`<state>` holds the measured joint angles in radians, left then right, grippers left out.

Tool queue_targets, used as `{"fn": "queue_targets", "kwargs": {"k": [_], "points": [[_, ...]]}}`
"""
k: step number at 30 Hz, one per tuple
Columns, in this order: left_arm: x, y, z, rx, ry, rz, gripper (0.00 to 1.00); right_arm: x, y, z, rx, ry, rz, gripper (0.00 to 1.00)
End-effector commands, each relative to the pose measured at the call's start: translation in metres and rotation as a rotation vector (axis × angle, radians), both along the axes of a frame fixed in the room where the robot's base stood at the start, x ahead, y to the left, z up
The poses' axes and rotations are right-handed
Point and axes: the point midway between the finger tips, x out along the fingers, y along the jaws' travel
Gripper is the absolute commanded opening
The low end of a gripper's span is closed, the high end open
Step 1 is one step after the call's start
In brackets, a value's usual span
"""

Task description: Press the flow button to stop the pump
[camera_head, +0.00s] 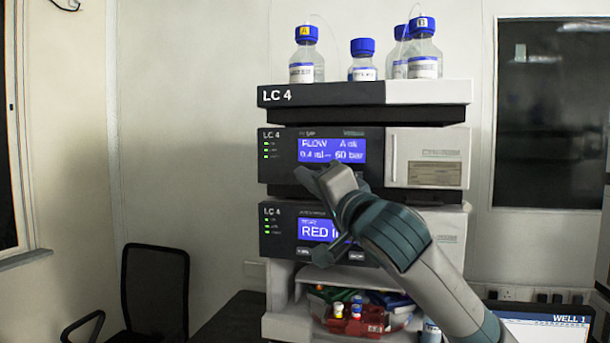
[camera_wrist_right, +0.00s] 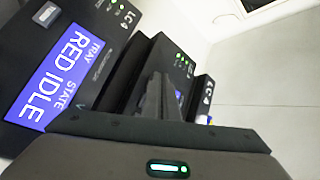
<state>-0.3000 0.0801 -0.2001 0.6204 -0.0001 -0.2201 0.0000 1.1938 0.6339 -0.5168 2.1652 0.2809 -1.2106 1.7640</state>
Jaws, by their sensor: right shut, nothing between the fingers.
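The pump module (camera_head: 281,175) is the upper LC 4 unit in the stack. Its blue display (camera_head: 331,150) reads FLOW, a flow value and 60 bar. My right gripper (camera_head: 303,175) is shut and empty, in front of the module's lower front just under that display. It covers the strip below the display, so the flow button is hidden there. I cannot tell if the fingertips touch the panel. In the right wrist view the shut fingers (camera_wrist_right: 157,95) point toward the dark module fronts. My left gripper is not in view.
The lower LC 4 module's display (camera_head: 316,229) shows RED; in the wrist view it (camera_wrist_right: 62,77) reads TRAY STATE RED IDLE. Blue-capped bottles (camera_head: 363,62) stand on top. A tray of vials (camera_head: 355,312) sits below. A chair (camera_head: 155,290) is at left, a screen (camera_head: 545,330) at right.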

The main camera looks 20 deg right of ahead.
Motion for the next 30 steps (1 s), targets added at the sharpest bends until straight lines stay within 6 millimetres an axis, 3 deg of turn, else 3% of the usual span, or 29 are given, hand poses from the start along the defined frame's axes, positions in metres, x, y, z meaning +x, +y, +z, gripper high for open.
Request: {"fn": "queue_targets", "kwargs": {"k": [19, 30], "points": [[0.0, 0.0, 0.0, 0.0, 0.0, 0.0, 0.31, 0.002, -0.002, 0.0, 0.0, 0.001, -0.001, 0.0], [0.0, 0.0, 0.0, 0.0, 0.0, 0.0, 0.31, -0.009, 0.007, 0.0, 0.001, 0.0, 0.002, 0.0]]}}
